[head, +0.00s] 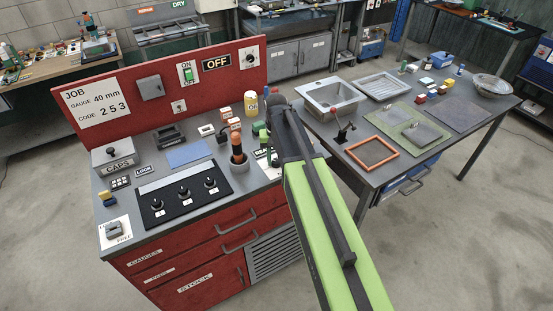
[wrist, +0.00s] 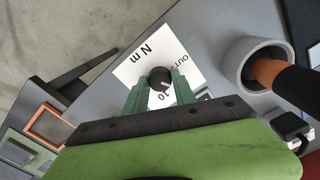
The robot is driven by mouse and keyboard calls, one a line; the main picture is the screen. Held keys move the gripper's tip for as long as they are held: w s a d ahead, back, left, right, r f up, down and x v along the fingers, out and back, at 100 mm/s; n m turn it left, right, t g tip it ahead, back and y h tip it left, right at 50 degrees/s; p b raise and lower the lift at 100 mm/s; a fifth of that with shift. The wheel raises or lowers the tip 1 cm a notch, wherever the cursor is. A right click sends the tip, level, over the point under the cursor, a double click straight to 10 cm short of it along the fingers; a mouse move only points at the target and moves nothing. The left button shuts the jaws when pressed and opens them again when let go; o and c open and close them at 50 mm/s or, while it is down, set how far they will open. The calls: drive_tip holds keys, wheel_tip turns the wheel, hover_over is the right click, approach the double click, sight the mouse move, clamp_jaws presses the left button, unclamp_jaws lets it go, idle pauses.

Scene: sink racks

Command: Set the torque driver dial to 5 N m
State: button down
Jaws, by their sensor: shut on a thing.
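The dial (wrist: 160,76) is a round black knob on a white plate (wrist: 136,66) marked "N m", seen in the wrist view. The number 10 shows on the plate below the knob, near my fingers; other scale numbers are hidden or cannot be read. My gripper (wrist: 160,81) has its two green fingers on either side of the knob and is shut on it. A small pale mark shows on the knob, but its exact reading is unclear. In the head view my green arm hides the dial and most of the gripper.
A grey cup (wrist: 237,72) holding an orange and black handle (wrist: 270,74) stands close to the plate's right; it also shows in the head view (head: 239,166). A black panel with three knobs (head: 184,201) lies on the bench. A red back panel (head: 160,90) stands behind.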

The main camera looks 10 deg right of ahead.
sight(276, 161)
idle(0.3)
drive_tip(key=c, duration=1)
unclamp_jaws()
wheel_tip(276, 161, up, 17)
drive_tip(key=p, duration=1.7)
drive_tip(key=shift+r, duration=0.2)
